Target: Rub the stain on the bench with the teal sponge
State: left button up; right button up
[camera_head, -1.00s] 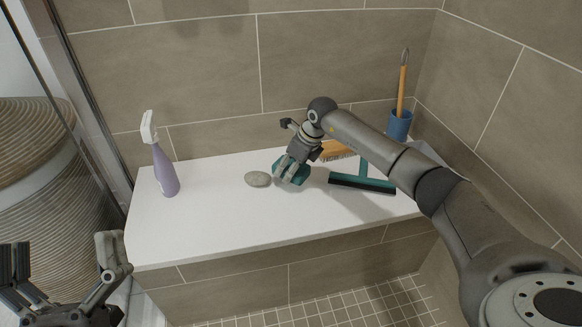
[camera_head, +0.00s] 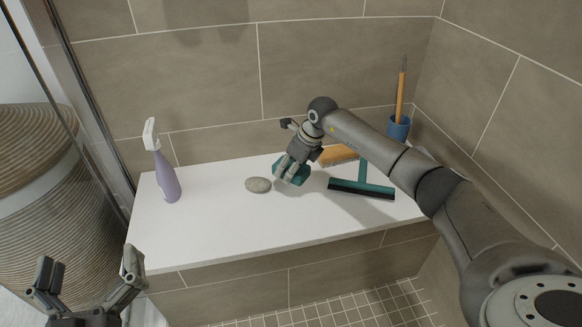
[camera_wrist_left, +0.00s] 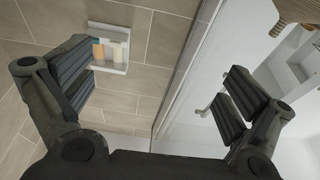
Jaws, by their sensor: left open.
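The teal sponge (camera_head: 302,176) is on the white bench (camera_head: 215,226), near the middle of its top. My right gripper (camera_head: 291,170) reaches down onto the sponge, and its fingers cover part of it. Whether they are closed on it or only resting around it I cannot tell. My left gripper (camera_head: 88,268) is open and empty at the lower left, in front of the bench. Its spread fingers also show in the left wrist view (camera_wrist_left: 155,88).
A purple spray bottle (camera_head: 165,178) stands at the bench's left end. A teal squeegee (camera_head: 361,189), an orange-brown brush (camera_head: 338,155) and a blue cup (camera_head: 399,128) are at the right. The bench's front left is clear.

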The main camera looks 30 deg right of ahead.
jog(key=shift+r+p, duration=0.35)
jog(key=shift+r, duration=0.05)
jog(key=shift+r+p, duration=0.45)
jog(key=shift+r, duration=0.05)
pick_arm(q)
notch_tip(320, 180, down, 12)
jog(key=s+a+g+y+p, duration=0.1)
jog(key=a+g+y, duration=0.1)
jog(key=g, duration=0.5)
jog(key=shift+s+r, duration=0.25)
jog(key=shift+s, duration=0.1)
pick_arm(e)
jog(key=shift+r, duration=0.6)
jog(key=shift+a, duration=0.1)
